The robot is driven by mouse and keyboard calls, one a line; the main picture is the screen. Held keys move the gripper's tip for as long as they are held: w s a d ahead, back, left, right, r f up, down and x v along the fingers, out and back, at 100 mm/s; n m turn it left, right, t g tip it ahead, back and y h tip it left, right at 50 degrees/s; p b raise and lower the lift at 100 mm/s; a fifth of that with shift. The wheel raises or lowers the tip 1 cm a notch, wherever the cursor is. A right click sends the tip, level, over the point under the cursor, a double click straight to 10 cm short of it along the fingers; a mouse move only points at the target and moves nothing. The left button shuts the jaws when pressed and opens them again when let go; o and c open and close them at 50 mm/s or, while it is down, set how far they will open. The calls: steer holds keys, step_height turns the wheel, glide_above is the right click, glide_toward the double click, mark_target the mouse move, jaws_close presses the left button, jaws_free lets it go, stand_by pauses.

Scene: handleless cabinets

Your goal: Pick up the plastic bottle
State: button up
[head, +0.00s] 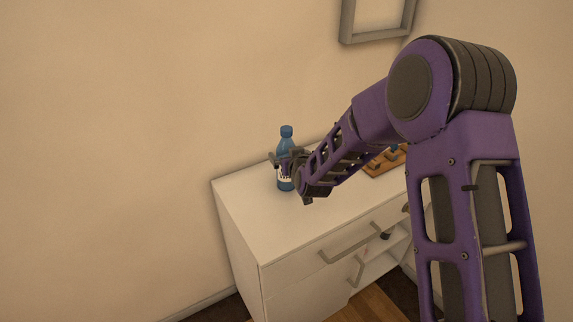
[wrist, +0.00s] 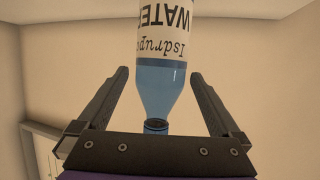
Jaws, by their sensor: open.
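The plastic bottle (head: 286,135) is blue with a white label and stands upright on the left part of the white cabinet's top. My gripper (head: 286,158) is at its label height, partly covering it in the head view. In the wrist view the bottle (wrist: 162,92) appears inverted, with its "WATER" label towards the top of the picture. It lies between the two spread fingers of my gripper (wrist: 158,72), with visible gaps on both sides. The gripper is open, and neither finger visibly touches the bottle.
The white cabinet (head: 250,215) has grey bar handles and an open shelf space on its front. A brown board (head: 385,165) with dark pieces lies right of the bottle, partly behind my arm. A grey frame (head: 345,22) hangs on the wall. The cabinet top's front left is clear.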

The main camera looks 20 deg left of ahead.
steer(key=shift+x, duration=1.45)
steer(key=shift+c, duration=0.3)
steer(key=c, duration=1.2)
steer(key=shift+r, duration=0.1)
